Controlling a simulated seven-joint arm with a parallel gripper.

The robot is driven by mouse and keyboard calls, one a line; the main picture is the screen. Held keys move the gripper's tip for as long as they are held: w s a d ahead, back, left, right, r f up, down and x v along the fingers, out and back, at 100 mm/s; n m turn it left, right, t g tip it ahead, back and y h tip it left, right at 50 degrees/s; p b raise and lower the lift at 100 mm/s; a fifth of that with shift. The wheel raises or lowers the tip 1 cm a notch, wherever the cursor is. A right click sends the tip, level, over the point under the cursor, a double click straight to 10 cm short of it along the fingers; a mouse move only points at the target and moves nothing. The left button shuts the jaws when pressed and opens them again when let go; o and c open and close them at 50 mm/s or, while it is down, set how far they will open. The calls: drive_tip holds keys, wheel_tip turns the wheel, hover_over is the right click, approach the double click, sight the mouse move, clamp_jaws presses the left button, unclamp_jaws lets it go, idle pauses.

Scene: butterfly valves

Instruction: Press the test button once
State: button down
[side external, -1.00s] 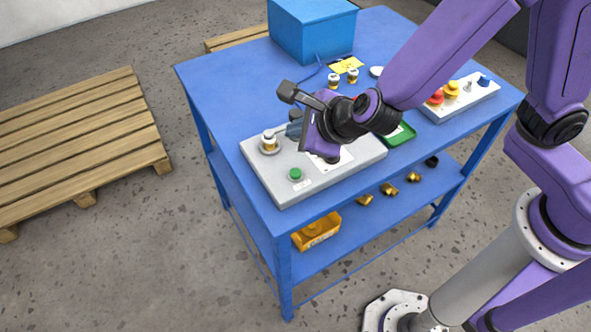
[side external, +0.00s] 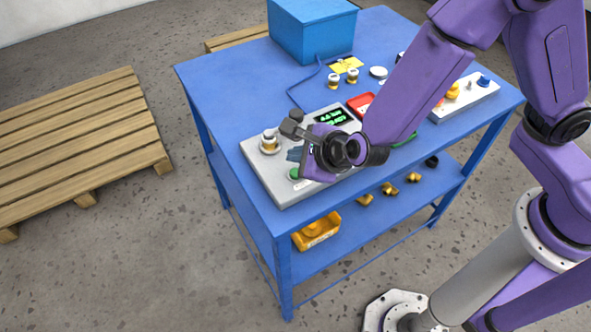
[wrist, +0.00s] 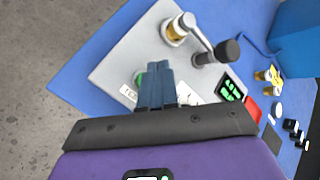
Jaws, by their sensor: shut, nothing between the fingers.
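The green test button (side external: 294,174) is at the front of the grey test box (side external: 266,180), on the blue table. In the wrist view the button (wrist: 140,79) shows only as a green edge, left of my fingers, which hide the rest. A white label (wrist: 128,93) lies beside it. My gripper (side external: 294,155) is shut and empty, its fingers pointing down near the button. The fingertips (wrist: 158,68) also show in the wrist view. I cannot tell whether they touch the button or the box.
A brass-coloured valve (side external: 269,141) is seated on the box, beside a dark-knobbed lever (wrist: 228,50). A display (side external: 330,117) shows green text. A red tray (side external: 360,103), loose valves (side external: 352,75) and a blue bin (side external: 312,30) stand farther back. A white panel (side external: 468,97) with coloured knobs is at right.

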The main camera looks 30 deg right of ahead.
drive_tip(key=shift+f, duration=0.9)
drive_tip(key=shift+f, duration=0.15)
idle(1.4)
drive_tip(key=shift+f, duration=0.3)
drive_tip(key=shift+f, duration=0.45)
idle(0.7)
drive_tip(key=shift+r, duration=0.9)
drive_tip(key=shift+r, duration=2.5)
